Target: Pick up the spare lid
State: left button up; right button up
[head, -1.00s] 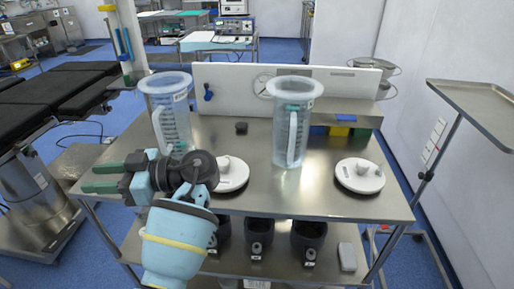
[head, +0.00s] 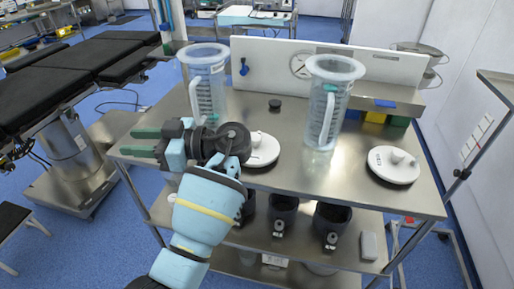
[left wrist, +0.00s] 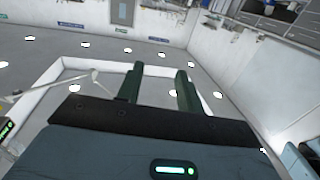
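Two white round lids with raised knobs lie on the steel cart top (head: 330,180). One lid (head: 262,153) is left of centre, partly hidden behind my left wrist. The other lid (head: 393,167) lies at the right end, fully visible. I cannot tell which is the spare. My left gripper (head: 145,142) is over the cart's left end, its green fingers apart and empty, pointing left, away from both lids. In the left wrist view the fingers (left wrist: 160,85) also stand apart with nothing between them. My right gripper is not in view.
Two tall clear canisters (head: 206,85) (head: 328,105) stand upright on the cart. A small dark knob (head: 275,105) lies between them. A white back panel (head: 300,62) runs along the rear. Dark pots (head: 331,220) stand on the lower shelf. The cart top around the right lid is clear.

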pick_arm(q)
jog(key=s+a+f+m+t+h, duration=0.2)
jog(key=f+m, duration=0.3)
jog(key=f, duration=0.6)
jog(key=s+a+f+m+t+h, duration=0.1)
jog(key=f+m+t+h, duration=0.3)
jog(key=f, duration=0.7)
jog(key=s+f+m+h, duration=0.2)
jog(key=s+f+m, duration=0.15)
jog(key=f, duration=0.35)
jog(key=s+f+m+h, duration=0.2)
jog(key=s+f, duration=0.3)
jog(key=f, duration=0.2)
jog(key=s+d+f+m+h, duration=0.25)
jog(key=s+f+h, duration=0.2)
jog(key=s, duration=0.75)
jog(key=s+d+f+m+h, duration=0.25)
jog(key=s+f, duration=0.25)
jog(key=s, duration=0.7)
jog(key=s+d+r+h, duration=0.1)
jog(key=s+r+h, duration=0.1)
jog(key=s, duration=0.6)
jog(key=shift+s+d+r+h, duration=0.2)
jog(key=shift+d+r+h, duration=0.15)
jog(key=shift+r, duration=0.45)
jog(key=shift+s+r, duration=0.35)
jog(key=shift+s, duration=0.1)
